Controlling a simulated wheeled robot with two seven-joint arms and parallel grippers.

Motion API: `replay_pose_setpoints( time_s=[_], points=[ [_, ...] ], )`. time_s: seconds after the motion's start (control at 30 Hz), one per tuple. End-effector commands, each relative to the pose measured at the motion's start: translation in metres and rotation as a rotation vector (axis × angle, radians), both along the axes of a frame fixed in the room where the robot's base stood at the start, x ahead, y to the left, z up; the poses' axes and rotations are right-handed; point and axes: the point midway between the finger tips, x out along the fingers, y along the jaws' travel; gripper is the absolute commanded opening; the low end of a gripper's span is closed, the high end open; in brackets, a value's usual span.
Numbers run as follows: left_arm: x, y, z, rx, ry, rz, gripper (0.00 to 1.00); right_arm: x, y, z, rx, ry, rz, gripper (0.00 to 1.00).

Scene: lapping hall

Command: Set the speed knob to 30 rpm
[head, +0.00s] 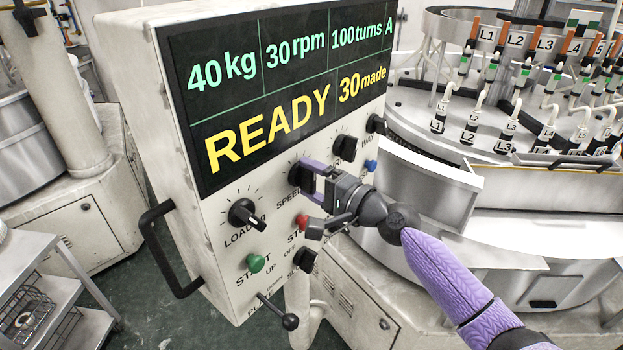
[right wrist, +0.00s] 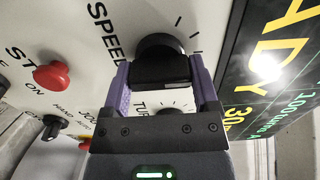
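The black speed knob (head: 297,173) is on the front of the white control panel, beside the label SPEED. In the right wrist view the knob (right wrist: 160,48) sits between the two purple fingers of my right gripper (right wrist: 160,72). The fingers press on both sides of its grip bar, with no gap that I can see. In the head view my right gripper (head: 308,178) reaches the knob from the right and partly hides it and its scale. The display (head: 285,85) reads 40 kg, 30 rpm, 100 turns, READY and 30 made. My left gripper is not in view.
Close by on the panel are the loading knob (head: 245,214), a red stop button (head: 302,222), a green start button (head: 256,263) and a lever (head: 289,321). A black handle (head: 160,250) juts from the panel's left. A lapping machine (head: 480,190) stands at right.

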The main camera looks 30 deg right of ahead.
Motion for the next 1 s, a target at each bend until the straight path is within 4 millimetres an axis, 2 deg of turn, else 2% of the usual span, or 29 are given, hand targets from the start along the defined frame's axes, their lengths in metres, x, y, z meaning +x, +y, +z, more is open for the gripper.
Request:
replay_pose_setpoints(
  time_s=[0.03, 0.1, 0.37, 0.47, 0.8, 1.0],
  points=[
    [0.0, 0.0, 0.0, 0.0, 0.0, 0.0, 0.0, 0.0, 0.0, -0.001, -0.001, 0.002, 0.0, 0.87],
    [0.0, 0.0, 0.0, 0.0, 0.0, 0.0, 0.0, 0.0, 0.0, -0.001, -0.001, 0.002, 0.0, 1.0],
    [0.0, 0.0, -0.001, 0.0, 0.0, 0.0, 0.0, -0.002, -0.001, -0.001, -0.001, 0.001, -0.001, 1.0],
    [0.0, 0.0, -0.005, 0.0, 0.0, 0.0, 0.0, -0.014, -0.007, -0.003, -0.002, 0.002, -0.001, 1.0],
    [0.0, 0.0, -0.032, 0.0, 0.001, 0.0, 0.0, -0.078, -0.034, -0.006, -0.001, 0.004, 0.0, 1.0],
    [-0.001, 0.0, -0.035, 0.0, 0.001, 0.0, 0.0, -0.091, -0.04, -0.001, -0.001, 0.002, 0.0, 1.0]
  ],
)
